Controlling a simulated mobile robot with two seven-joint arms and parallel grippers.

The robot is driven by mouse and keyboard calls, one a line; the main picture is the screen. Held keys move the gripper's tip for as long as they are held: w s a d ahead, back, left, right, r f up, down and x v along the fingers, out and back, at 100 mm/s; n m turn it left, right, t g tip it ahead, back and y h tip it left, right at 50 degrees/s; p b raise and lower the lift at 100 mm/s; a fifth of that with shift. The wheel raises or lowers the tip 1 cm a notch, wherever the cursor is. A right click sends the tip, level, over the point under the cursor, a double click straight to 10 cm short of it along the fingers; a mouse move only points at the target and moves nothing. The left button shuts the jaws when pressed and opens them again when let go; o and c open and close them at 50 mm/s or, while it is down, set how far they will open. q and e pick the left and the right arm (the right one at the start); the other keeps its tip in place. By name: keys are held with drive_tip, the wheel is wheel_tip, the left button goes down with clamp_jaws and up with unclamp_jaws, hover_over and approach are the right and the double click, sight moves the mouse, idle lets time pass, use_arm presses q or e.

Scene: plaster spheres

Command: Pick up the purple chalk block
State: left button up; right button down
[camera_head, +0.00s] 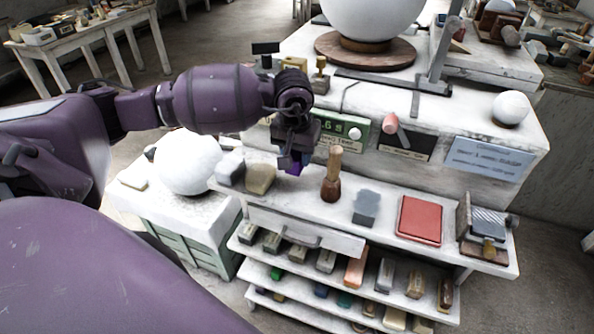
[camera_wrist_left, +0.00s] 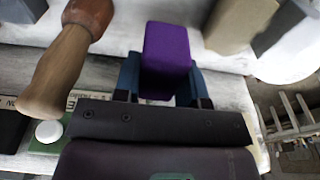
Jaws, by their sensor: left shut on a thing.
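The purple chalk block (camera_wrist_left: 166,50) is between the two blue fingers of my left gripper (camera_wrist_left: 160,75) in the left wrist view. The fingers touch its sides, and the gripper is shut on it. In the head view my left gripper (camera_head: 292,162) is over the back part of the white shelf top, and only a small part of the purple block (camera_head: 297,168) shows under it. I cannot tell from these views whether the block touches the shelf. My right gripper is in neither view.
A wooden-handled tool (camera_head: 331,174) stands right of the gripper. A tan block (camera_head: 261,178) and a grey block (camera_head: 229,168) lie to its left. A grey-blue block (camera_head: 365,207) and a red pad (camera_head: 419,220) lie further right. A large white sphere (camera_head: 188,163) is at left.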

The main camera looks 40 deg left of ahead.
use_arm(q)
wheel_tip(320, 180, up, 13)
idle(0.3)
drive_tip(key=o, duration=0.4)
drive_tip(key=shift+c, duration=1.1)
